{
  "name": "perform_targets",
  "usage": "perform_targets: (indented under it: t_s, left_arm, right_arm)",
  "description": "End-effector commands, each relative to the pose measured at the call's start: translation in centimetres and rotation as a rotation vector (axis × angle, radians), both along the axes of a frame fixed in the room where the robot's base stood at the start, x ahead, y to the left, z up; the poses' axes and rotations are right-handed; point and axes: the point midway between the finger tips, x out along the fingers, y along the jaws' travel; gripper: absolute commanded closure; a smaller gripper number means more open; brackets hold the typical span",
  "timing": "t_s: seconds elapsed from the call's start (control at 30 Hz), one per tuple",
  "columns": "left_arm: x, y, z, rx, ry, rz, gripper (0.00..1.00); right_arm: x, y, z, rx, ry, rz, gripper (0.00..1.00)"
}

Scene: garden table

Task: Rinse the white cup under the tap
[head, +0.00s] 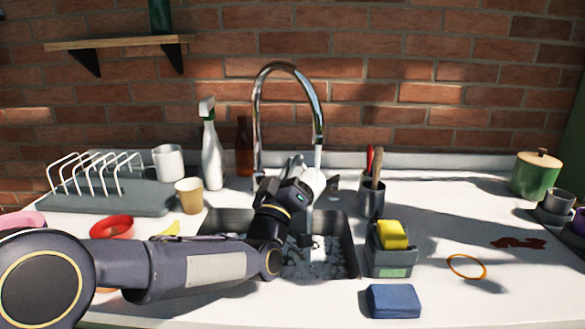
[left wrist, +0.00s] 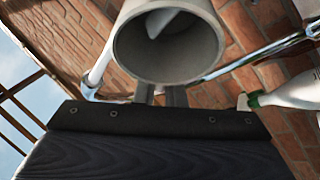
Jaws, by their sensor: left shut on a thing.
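The white cup (head: 314,181) is just under the spout of the chrome tap (head: 319,128), above the sink (head: 348,240). My left gripper (head: 300,190) is shut on it; the arm partly hides the sink. A pale stream runs from the spout to the cup, and a pale streak shows below it. In the left wrist view the cup (left wrist: 125,45) is tilted with its round mouth toward the camera, and a white streak shows inside. The fingers (left wrist: 160,95) meet its side. My right gripper is not in view.
Left of the sink stand a dish rack (head: 100,195), another pale mug (head: 168,162), a tan cup (head: 189,195) and a spray bottle (head: 211,155). Right are a utensil holder (head: 371,202), a caddy with a yellow sponge (head: 392,235) and a blue block (head: 394,301). The right counter has free room.

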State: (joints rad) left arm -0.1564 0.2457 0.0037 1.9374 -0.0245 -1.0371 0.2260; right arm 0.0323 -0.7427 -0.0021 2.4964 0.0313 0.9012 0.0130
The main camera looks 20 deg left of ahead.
Motion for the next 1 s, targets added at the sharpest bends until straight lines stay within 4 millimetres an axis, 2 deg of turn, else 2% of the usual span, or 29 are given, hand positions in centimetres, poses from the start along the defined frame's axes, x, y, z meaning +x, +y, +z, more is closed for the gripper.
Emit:
perform_targets:
  t_s: [0.23,0.37,0.8,1.0]
  left_arm:
    - [0.0,-0.1,0.1,-0.001,-0.001,-0.001,1.0]
    - [-0.1,-0.9,0.5,-0.001,-0.002,-0.003,1.0]
    - [-0.6,-6.2,3.2,-0.001,-0.002,-0.003,1.0]
    - [-0.8,-7.6,3.9,-0.001,-0.001,-0.001,1.0]
  right_arm:
    - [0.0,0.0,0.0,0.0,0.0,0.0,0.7]
    - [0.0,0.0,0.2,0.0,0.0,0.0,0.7]
    - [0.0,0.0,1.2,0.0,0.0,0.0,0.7]
    - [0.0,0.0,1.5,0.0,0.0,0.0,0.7]
